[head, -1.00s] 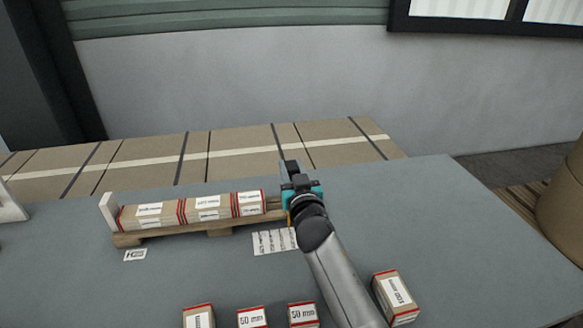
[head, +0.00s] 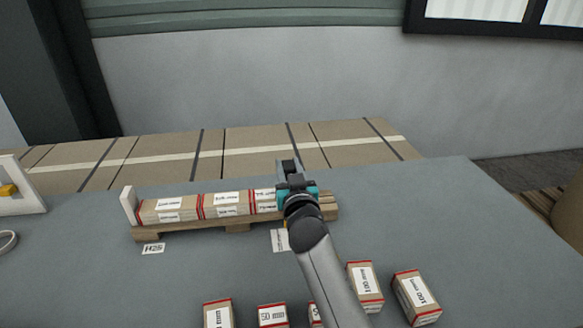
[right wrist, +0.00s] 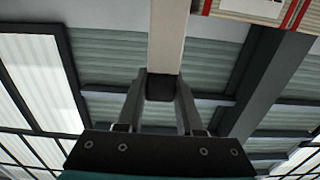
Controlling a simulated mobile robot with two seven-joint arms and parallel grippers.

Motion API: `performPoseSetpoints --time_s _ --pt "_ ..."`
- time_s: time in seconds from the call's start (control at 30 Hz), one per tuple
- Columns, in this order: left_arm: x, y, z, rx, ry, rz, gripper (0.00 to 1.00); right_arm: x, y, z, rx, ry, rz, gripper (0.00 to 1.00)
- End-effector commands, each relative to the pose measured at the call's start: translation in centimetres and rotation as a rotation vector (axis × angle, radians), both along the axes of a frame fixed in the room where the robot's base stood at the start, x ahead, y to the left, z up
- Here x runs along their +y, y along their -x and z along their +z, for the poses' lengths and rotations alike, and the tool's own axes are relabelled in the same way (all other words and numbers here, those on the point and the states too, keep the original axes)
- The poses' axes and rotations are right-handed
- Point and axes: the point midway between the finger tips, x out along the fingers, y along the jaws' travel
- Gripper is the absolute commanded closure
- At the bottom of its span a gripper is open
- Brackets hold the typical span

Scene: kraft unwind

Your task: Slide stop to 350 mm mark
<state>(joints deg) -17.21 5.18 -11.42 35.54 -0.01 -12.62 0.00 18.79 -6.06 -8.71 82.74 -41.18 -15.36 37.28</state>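A wooden rail (head: 186,233) lies on the grey table with a row of kraft boxes (head: 222,204) on it. A pale end plate (head: 129,205) stands at its left end. My right gripper (head: 291,178) is over the rail at the right end of the row and hides that part of the rail. In the right wrist view the fingers (right wrist: 161,90) close on a dark piece at the end of a pale bar, which looks like the stop (right wrist: 168,38). A box (right wrist: 262,8) is just right of it. A printed strip (head: 279,241) is partly hidden by my arm. My left gripper is out of view.
Several loose boxes, some marked 50 mm (head: 272,315) or 100 mm (head: 417,296), stand along the front. A small label (head: 153,249) lies before the rail. A white frame (head: 22,200) and a ring (head: 7,241) are at far left.

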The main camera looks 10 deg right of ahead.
Motion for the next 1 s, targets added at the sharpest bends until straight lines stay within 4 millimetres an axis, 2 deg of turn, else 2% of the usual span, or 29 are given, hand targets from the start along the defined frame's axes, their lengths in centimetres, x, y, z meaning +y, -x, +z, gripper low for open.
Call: performPoseSetpoints --time_s 0.03,0.27,0.63,0.77,1.0 --pt "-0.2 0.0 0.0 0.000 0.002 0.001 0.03 -0.3 0.0 -0.1 0.003 0.001 -0.005 0.59" --pt "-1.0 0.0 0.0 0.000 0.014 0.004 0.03 -0.4 0.0 -0.1 0.002 0.001 -0.006 0.35" --pt "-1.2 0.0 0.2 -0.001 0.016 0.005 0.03 -0.4 0.6 0.0 0.001 0.000 -0.006 0.35" --pt "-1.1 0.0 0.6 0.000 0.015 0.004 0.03 -0.4 2.0 -0.1 0.003 -0.001 -0.006 0.35" --pt "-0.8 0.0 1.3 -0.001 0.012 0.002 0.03 -0.4 5.8 0.0 0.004 -0.001 -0.007 0.35"
